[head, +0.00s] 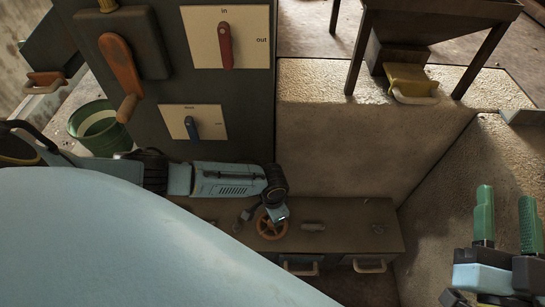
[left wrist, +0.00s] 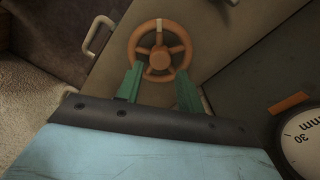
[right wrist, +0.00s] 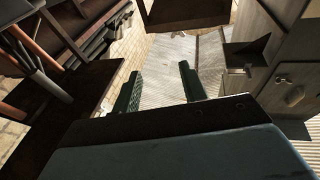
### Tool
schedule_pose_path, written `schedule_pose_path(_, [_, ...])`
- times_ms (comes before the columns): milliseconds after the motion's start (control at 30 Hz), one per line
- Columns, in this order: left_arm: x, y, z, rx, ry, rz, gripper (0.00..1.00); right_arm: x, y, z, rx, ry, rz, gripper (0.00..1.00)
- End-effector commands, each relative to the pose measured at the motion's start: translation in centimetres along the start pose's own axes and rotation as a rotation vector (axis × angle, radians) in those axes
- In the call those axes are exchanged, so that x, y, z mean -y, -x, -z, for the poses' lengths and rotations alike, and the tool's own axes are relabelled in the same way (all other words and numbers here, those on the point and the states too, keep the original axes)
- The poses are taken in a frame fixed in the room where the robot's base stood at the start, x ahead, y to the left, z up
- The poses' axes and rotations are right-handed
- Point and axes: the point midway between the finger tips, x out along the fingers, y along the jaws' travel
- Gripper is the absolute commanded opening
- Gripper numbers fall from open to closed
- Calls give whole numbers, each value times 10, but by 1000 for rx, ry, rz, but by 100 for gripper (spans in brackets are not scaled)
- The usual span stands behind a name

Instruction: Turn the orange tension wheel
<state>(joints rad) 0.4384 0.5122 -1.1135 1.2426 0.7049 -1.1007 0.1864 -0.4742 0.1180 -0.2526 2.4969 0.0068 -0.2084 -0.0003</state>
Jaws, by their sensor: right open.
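The orange tension wheel (head: 270,224) is a spoked ring on the low dark bench. It also shows in the left wrist view (left wrist: 160,50), with one pale spoke at its top. My left gripper (left wrist: 159,72) is open, its green fingertips at either side of the wheel's lower rim. Whether the fingers touch the rim I cannot tell. In the head view the left hand is just above the wheel and partly hidden by its own arm. My right gripper (head: 507,200) is open and empty at the far right, away from the wheel.
The bench (head: 345,220) has handled drawers at its front. A dark panel above carries a red lever (head: 226,45) and a blue switch (head: 191,127). A round gauge (left wrist: 305,140) is right of the wheel in the left wrist view. A green bucket (head: 95,125) stands left.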

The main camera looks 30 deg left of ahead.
Motion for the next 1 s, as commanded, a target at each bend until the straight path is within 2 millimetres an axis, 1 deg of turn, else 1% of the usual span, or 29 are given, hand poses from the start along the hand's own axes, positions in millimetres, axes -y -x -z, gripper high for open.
schedule_pose_path(33, [0,-6,0,0,0,0,37,2,0,6,-51,-3,4,43])
schedule_pose_path(233, [0,-18,0,-1,0,0,37,7,5,37,-249,-13,17,43])
schedule_pose_path(400, [0,-34,1,-1,0,0,37,7,10,47,-378,-13,18,43])
schedule_pose_path(600, [0,-42,0,-1,0,0,37,7,15,55,-462,-13,19,43])
schedule_pose_path(933, [0,-42,0,-1,0,0,37,7,16,58,-478,-13,19,43])
schedule_pose_path(967, [0,-42,0,-1,0,0,35,7,16,58,-478,-13,19,43])
schedule_pose_path(1000, [0,-42,0,-1,0,0,29,7,16,58,-477,-13,19,43])
